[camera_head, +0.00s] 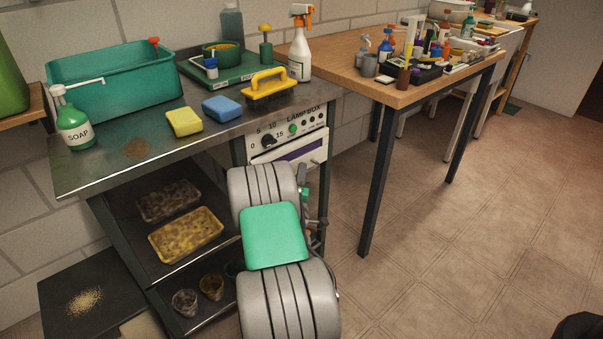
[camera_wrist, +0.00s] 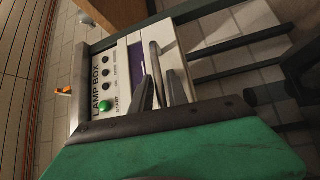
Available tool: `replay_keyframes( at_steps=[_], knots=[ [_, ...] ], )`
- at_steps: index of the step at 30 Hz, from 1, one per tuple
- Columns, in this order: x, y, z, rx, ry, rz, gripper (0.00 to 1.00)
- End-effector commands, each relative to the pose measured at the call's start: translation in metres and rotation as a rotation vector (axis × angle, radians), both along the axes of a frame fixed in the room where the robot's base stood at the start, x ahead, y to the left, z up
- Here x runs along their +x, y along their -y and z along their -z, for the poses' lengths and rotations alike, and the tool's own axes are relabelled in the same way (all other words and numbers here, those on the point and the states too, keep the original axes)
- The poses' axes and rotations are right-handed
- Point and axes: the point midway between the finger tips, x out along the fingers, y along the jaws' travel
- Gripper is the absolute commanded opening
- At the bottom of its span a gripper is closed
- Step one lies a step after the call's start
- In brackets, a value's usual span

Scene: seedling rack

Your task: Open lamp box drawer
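The lamp box (camera_head: 289,135) is a white-fronted unit under the metal bench top, with a dial, small knobs and a green start button. Its drawer front (camera_head: 300,157), with a purple strip, is below the controls. In the wrist view the lamp box panel (camera_wrist: 105,82) is turned sideways, and a grey bar handle (camera_wrist: 154,58) stands out from the drawer front. My gripper (camera_wrist: 160,78) is at the handle, its two dark fingers apart, one on either side of the bar. I cannot tell whether they touch it. The head view hides the fingers behind my arm.
The bench top (camera_head: 150,150) holds a teal tub (camera_head: 115,85), soap bottle (camera_head: 73,122), sponges and a yellow-handled brush (camera_head: 268,88). A lower shelf with trays is left of my arm. A wooden table (camera_head: 385,85) stands right; the floor in front of it is clear.

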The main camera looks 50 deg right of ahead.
Motion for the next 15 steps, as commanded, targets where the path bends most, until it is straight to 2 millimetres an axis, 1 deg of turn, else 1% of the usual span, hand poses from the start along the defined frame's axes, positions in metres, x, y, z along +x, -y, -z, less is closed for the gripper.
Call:
replay_keyframes(
  at_steps=[3, 10, 15],
  knots=[
    [0.0000, -0.0002, 0.0001, 0.000, 0.000, 0.000, 0.19],
    [-0.0001, -0.0003, 0.0000, 0.001, 0.001, 0.000, 0.00],
    [-0.0001, -0.0003, 0.0000, 0.001, 0.001, 0.000, 0.00]
  ],
)
